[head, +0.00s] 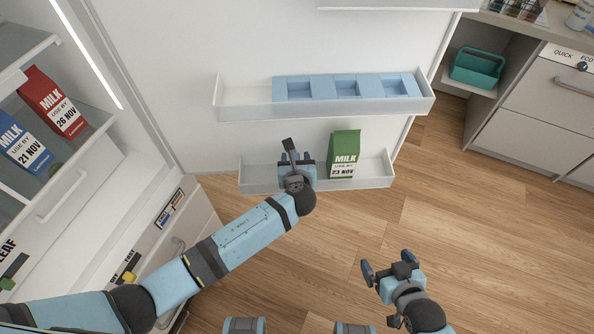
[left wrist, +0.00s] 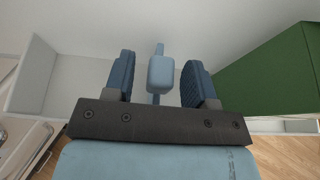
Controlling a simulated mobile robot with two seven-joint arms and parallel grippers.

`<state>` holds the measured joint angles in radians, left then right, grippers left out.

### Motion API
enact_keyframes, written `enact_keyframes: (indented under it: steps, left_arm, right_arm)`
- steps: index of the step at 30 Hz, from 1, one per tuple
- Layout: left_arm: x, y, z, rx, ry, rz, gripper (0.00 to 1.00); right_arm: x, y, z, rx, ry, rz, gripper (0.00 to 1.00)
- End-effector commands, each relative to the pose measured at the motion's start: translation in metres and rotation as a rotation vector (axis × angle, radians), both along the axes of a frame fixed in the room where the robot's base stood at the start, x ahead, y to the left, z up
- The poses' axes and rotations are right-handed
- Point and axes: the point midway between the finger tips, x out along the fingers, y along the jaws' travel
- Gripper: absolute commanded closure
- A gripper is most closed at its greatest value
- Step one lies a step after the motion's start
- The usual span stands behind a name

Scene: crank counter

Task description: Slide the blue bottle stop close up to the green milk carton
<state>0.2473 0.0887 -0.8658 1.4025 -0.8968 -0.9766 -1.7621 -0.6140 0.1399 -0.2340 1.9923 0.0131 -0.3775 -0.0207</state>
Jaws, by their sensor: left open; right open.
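The blue bottle stop (left wrist: 161,74) shows in the left wrist view between the two fingers of my left gripper (left wrist: 158,82), with a gap on either side. In the head view my left gripper (head: 297,163) reaches into the lower door bin (head: 254,177) and hides most or all of the stop. My left gripper is open. The green milk carton (head: 344,154) stands upright in the same bin, to the right of the gripper and apart from it. It also shows in the left wrist view (left wrist: 272,78). My right gripper (head: 386,266) is open and empty above the floor.
An upper door bin (head: 240,103) holds a light blue tray with square recesses (head: 322,87). Red (head: 53,101) and blue (head: 24,141) milk cartons stand on the fridge shelf at left. A counter with a teal caddy (head: 477,68) is at upper right. The bin is free right of the green carton.

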Motion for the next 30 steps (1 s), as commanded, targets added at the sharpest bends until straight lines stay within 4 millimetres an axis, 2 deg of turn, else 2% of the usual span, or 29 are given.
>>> enact_keyframes:
  steps: [12, 16, 21, 30]
  left_arm:
    - [-0.083, -0.011, 0.034, -0.003, 0.001, -0.001, 0.49]
    - [-0.103, -0.013, 0.042, -0.003, 0.002, -0.002, 0.49]
    - [-0.116, -0.015, 0.049, -0.003, 0.0, -0.001, 0.49]
    - [-0.118, -0.015, 0.05, -0.001, 0.0, -0.001, 0.49]
  right_arm:
    - [0.0, 0.001, 0.004, 0.002, -0.003, 0.0, 0.0]
    - [0.0, 0.001, 0.004, 0.002, -0.003, 0.0, 0.0]
    - [0.0, 0.001, 0.004, 0.002, -0.002, 0.0, 0.0]
    - [0.0, 0.001, 0.002, 0.001, 0.0, 0.0, 0.0]
